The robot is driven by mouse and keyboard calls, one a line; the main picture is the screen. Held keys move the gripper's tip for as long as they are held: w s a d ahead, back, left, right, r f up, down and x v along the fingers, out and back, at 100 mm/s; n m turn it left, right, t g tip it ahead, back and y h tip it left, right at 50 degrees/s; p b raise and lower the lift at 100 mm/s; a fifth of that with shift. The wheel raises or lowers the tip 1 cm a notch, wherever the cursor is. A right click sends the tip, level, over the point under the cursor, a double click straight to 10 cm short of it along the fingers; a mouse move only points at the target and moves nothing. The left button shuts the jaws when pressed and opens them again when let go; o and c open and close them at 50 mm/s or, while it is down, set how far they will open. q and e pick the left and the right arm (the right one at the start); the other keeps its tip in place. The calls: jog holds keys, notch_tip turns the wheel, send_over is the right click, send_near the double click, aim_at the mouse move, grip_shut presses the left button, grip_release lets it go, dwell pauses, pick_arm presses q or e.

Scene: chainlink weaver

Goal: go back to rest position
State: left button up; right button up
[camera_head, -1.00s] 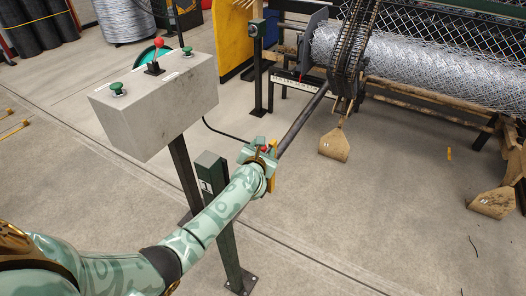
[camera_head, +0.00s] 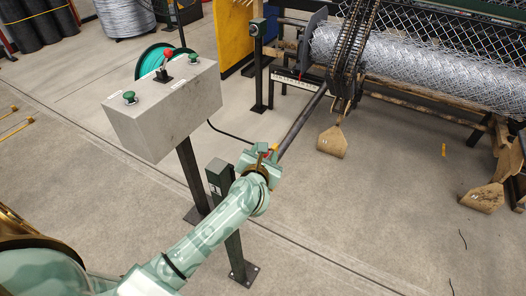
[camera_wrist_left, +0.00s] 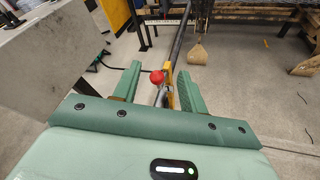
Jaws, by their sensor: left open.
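My left gripper (camera_head: 262,160) is near the middle of the head view, at the near end of a dark bar that runs to the mesh machine. In the left wrist view my left gripper (camera_wrist_left: 160,78) has its two green fingers spread apart. A red ball knob (camera_wrist_left: 157,76) and a yellow part (camera_wrist_left: 170,92) show in the gap between the fingers, and neither finger visibly touches the knob. In the head view the gripper largely hides these parts. My right gripper is not in view.
A grey control box (camera_head: 165,115) with green buttons and a red-topped lever (camera_head: 168,54) stands left of my arm. The mesh roll (camera_head: 420,62) is at upper right. Floor at lower right is mostly clear.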

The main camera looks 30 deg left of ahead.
pick_arm(q)
jog(key=shift+v, duration=1.2)
jog(key=shift+w+d+r, duration=0.15)
jog(key=shift+d+r, duration=0.05)
jog(key=s+d+f+m+g+h, duration=0.15)
jog(key=s+f+m, duration=0.25)
jog(key=f+m, duration=0.55)
jog(key=s+d+f+m+g+h, duration=0.1)
jog(key=s+f+m+h, duration=0.25)
jog(key=f+m, duration=0.55)
jog(key=s+d+f+m+g+h, duration=0.1)
jog(key=s+f+m, duration=0.3)
jog(key=f+m, duration=0.55)
jog(key=s+a+f+m+g, duration=0.1)
jog(key=s+f+m+g, duration=0.25)
jog(key=s+f, duration=0.4)
jog(key=s+a+f+m+g, duration=0.15)
jog(key=s+f+m, duration=0.3)
jog(key=s, duration=0.65)
jog(key=s+f+m+g, duration=0.1)
jog(key=s+f+g, duration=0.1)
jog(key=s, duration=0.7)
jog(key=s+a+f+m+g+y, duration=0.1)
jog(key=s+g, duration=0.2)
jog(key=s, duration=0.7)
jog(key=shift+s+a+f+m+y, duration=0.3)
jog(key=shift+f+m, duration=0.1)
